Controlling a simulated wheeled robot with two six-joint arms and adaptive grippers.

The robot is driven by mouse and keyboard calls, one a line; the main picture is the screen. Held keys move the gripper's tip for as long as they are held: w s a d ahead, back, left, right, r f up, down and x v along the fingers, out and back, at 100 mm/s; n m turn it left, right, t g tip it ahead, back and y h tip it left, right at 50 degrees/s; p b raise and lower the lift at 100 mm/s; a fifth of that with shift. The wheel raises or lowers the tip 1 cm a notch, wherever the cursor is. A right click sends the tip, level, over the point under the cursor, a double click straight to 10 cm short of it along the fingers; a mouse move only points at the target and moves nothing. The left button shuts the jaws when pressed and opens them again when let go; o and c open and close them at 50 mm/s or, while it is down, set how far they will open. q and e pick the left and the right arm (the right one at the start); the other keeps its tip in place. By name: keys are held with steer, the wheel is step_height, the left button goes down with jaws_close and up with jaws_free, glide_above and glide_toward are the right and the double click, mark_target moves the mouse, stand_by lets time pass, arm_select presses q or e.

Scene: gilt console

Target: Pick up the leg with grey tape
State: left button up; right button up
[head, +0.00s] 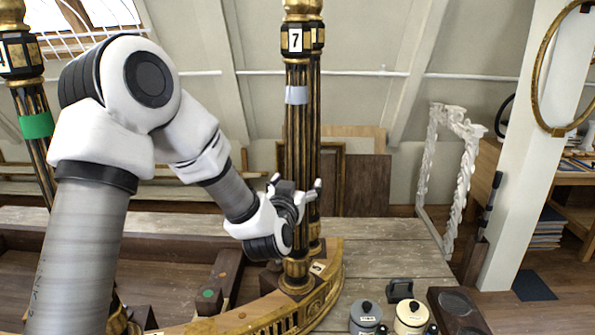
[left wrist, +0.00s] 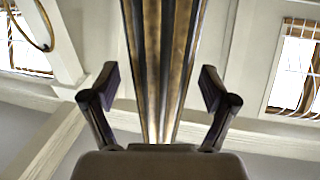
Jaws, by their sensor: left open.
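The leg with grey tape (head: 296,130) is a dark fluted post with gilt edges. It stands upright on the curved gilt base (head: 333,285), with a band of grey tape (head: 296,95) and a "7" label above. My left gripper (head: 296,183) is open at the leg's lower shaft, below the tape. In the left wrist view the leg (left wrist: 160,50) runs up between the two spread fingers, with gaps on both sides. Contact with the palm cannot be told. My right gripper is not in view.
Another similar post (head: 315,130) stands close behind the taped leg. A leg with green tape (head: 36,125) stands at far left, partly behind my arm. Small lidded pots (head: 365,316) and a dark tray (head: 459,310) sit at front right.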

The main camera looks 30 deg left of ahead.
arm_select(q)
steer(key=shift+w+a+f, duration=0.25)
steer(key=shift+w+a, duration=0.05)
steer(key=shift+w, duration=0.2)
steer(key=shift+s+r, duration=0.1)
steer(key=shift+s, duration=0.05)
steer(key=shift+c, duration=0.3)
steer(key=shift+s+d+r, duration=0.1)
steer(key=shift+s+d, duration=0.05)
steer(key=shift+s, duration=0.05)
steer(key=c, duration=0.6)
steer(key=shift+s, duration=0.1)
steer(key=c, duration=0.5)
steer(key=shift+d, duration=0.1)
steer(key=shift+c, duration=1.2)
steer(key=shift+w, duration=0.2)
